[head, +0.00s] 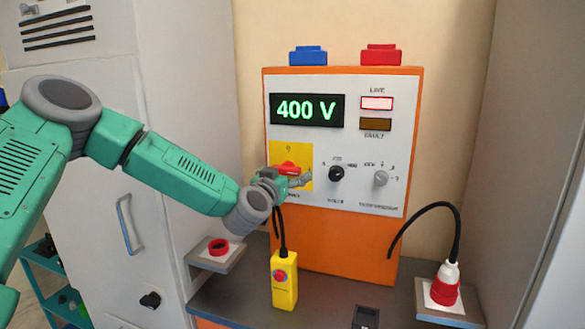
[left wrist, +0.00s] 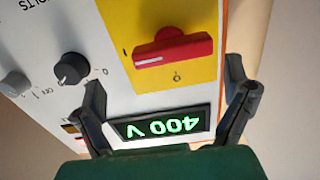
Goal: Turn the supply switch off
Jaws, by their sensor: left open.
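The supply switch is a red rotary handle (head: 287,168) on a yellow plate (head: 304,152) at the left of the panel. Its handle lies crosswise; in the left wrist view the red handle (left wrist: 172,50) shows a white line at its left end. My left gripper (head: 292,182) is at the switch, covering its lower part in the head view. In the left wrist view the left gripper (left wrist: 167,75) is open, its fingers spread to either side of the handle with nothing between them. I cannot tell whether it touches. The right gripper is not in view.
The display (head: 307,109) reads 400 V. The LIVE lamp (head: 377,103) is lit and the FAULT lamp (head: 375,124) looks dark. A black knob (head: 336,174) and a grey knob (head: 380,178) sit right of the switch. A yellow pendant (head: 284,283) stands below; a red plug (head: 445,285) is at right.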

